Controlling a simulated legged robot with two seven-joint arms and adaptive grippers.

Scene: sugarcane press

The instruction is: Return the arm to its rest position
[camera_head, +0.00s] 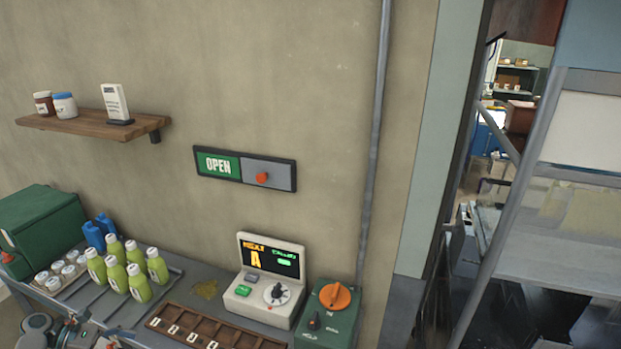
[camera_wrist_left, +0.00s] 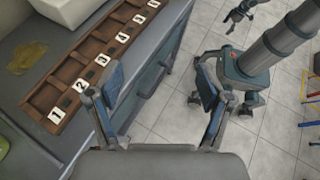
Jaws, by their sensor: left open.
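My left gripper (camera_head: 92,336) is at the bottom left of the head view, partly cut off by the frame's lower edge, beside the front of the counter. In the left wrist view, my left gripper (camera_wrist_left: 161,88) has its two blue-padded fingers wide apart with nothing between them. The counter's edge and the tiled floor lie beyond the fingers. What looks like my right gripper (camera_wrist_left: 238,14) is small and dark at the top of the left wrist view; its jaws are too small to read. It does not show in the head view.
A wooden numbered tray (camera_head: 212,329) lies on the counter near the left gripper. A white console (camera_head: 264,281) and a green control box (camera_head: 328,318) stand to the right.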

